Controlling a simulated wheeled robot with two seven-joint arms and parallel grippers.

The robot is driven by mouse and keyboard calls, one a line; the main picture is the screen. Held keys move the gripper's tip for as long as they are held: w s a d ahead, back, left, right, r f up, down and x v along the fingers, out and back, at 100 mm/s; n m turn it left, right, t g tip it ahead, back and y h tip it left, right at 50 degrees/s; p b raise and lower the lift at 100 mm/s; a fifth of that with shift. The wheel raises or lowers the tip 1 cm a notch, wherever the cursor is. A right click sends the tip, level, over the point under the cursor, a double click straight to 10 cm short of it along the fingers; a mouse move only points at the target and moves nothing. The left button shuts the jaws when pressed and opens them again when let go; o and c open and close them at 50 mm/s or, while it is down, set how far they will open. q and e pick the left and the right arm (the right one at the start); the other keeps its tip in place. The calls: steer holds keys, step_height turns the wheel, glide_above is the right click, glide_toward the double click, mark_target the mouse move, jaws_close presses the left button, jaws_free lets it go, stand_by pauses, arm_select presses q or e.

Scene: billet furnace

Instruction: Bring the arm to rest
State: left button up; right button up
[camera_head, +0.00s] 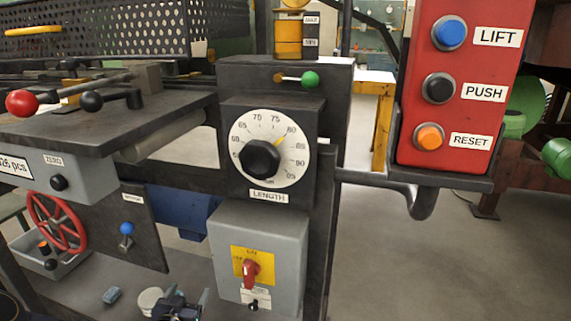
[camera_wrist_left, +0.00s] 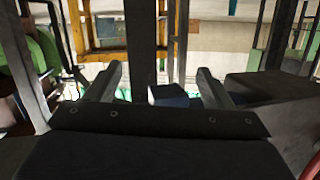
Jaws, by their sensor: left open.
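My left gripper (camera_head: 188,302) shows at the bottom of the head view, low in front of the machine and left of the grey switch box (camera_head: 285,250). In the left wrist view its two fingers (camera_wrist_left: 158,85) stand wide apart. A dark block-like shape with a light top (camera_wrist_left: 168,96) shows between the fingers in that view. I cannot tell whether it is touched. In the head view nothing is seen held in the gripper. My right gripper is not in view.
A LENGTH dial (camera_head: 270,148) sits above the switch box. A red panel (camera_head: 458,85) with LIFT, PUSH and RESET buttons stands at the right. A red handwheel (camera_head: 57,221) and blue-knobbed lever (camera_head: 127,230) are at the left. Open floor (camera_head: 400,270) lies at the lower right.

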arm_select(q)
steer(key=s+d+r+g+h, duration=0.15)
steer(key=s+r+g, duration=0.45)
steer(key=s+r, duration=0.8)
steer(key=s+d+r+n+g+h+p, duration=0.1)
steer(key=s+d+r+n+g, duration=0.1)
steer(key=s, duration=0.8)
steer(key=s+d+r+n+g+h, duration=0.1)
steer(key=s+d+r+n+g, duration=0.15)
steer(key=s, duration=0.75)
step_height(320, 180, up, 33)
steer(key=m+p, duration=0.1)
steer(key=p, duration=3.2)
steer(key=shift+w+d+r+t+p, duration=0.15)
steer(key=shift+w+r+t+p, duration=0.05)
steer(key=shift+t+p, duration=0.2)
steer(key=shift+y, duration=0.25)
